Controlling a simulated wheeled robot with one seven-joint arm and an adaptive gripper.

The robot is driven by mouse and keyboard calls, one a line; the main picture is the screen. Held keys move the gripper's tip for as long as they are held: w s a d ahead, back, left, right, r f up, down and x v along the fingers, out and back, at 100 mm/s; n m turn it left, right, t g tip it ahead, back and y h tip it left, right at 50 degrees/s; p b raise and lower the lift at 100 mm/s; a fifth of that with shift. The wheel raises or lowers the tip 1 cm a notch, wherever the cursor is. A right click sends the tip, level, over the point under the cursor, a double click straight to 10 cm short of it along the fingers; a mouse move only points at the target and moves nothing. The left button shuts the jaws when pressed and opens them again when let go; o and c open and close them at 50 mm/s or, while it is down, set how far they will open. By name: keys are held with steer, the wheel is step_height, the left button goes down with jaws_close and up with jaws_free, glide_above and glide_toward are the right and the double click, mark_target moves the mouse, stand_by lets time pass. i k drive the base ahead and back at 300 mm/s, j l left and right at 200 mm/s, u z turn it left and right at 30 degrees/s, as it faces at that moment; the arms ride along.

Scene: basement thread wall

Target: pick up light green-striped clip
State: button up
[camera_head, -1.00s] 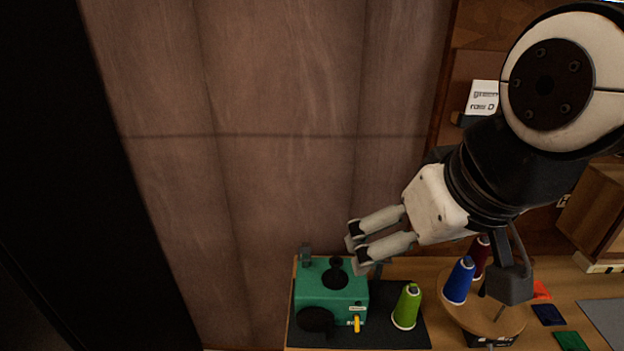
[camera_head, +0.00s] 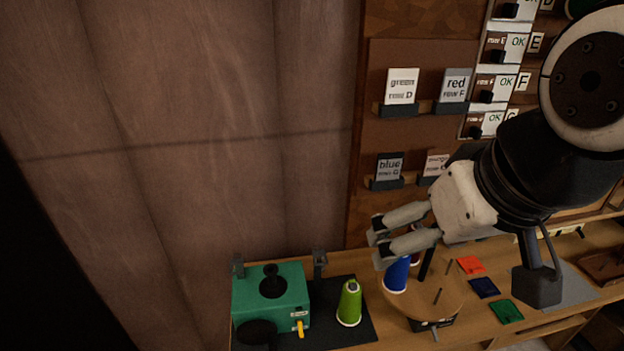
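I cannot make out a light green-striped clip in the camera view. My gripper (camera_head: 378,242) hangs in front of the wall, above the back of the bench. Its two fingers point left and stand apart with nothing between them.
A teal machine (camera_head: 272,297) with a yellow lever sits on the dark mat (camera_head: 357,331). Orange (camera_head: 471,265), navy (camera_head: 484,287) and green (camera_head: 506,311) squares lie right of the round stand (camera_head: 442,300). Label cards (camera_head: 402,87) line the wall board above. My arm hides part of the right side.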

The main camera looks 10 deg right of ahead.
mark_target(352, 283)
steer(key=j, duration=0.1)
steer(key=l+u, duration=0.6)
steer(key=u, duration=0.15)
steer(key=l+u, duration=0.4)
steer(key=j, duration=0.1)
